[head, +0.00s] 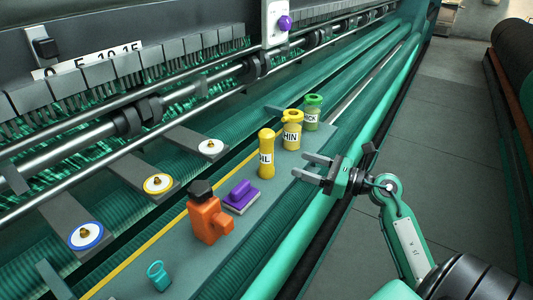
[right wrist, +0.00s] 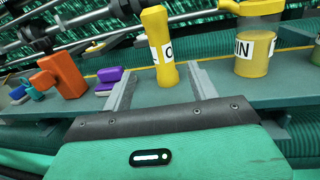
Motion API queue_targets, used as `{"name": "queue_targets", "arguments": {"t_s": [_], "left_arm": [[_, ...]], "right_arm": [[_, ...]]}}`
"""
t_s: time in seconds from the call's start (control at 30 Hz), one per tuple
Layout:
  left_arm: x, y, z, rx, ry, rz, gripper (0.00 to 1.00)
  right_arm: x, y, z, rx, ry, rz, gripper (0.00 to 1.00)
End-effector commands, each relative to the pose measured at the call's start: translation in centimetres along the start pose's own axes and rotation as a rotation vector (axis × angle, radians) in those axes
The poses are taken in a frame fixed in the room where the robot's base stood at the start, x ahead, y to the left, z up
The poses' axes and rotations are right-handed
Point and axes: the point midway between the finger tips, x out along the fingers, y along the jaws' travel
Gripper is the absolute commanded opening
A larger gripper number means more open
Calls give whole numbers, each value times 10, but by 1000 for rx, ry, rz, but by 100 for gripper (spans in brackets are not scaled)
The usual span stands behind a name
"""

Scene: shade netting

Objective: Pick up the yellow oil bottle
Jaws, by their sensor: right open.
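The yellow oil bottle (head: 266,153) stands upright on the grey shelf, with a white label partly readable as "IL". It also shows in the right wrist view (right wrist: 159,45), standing just beyond the fingertips, roughly in line with the space between them. My right gripper (head: 306,167) is open and empty, to the right of the bottle in the head view, with its fingers pointing toward the shelf. In the right wrist view its two fingers (right wrist: 160,80) are spread apart. I see no contact with the bottle. My left gripper is in neither view.
A green rail (head: 300,238) runs along the shelf's right side.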

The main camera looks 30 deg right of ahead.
Motion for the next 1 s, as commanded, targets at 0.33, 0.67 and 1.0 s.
{"name": "queue_targets", "arguments": {"t_s": [0.33,0.67,1.0], "left_arm": [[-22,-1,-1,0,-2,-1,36],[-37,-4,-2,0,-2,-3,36],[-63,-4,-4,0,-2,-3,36]], "right_arm": [[37,-4,-2,-45,48,11,60],[82,-3,-8,-46,50,11,60],[112,-2,-5,-43,48,11,60]]}}
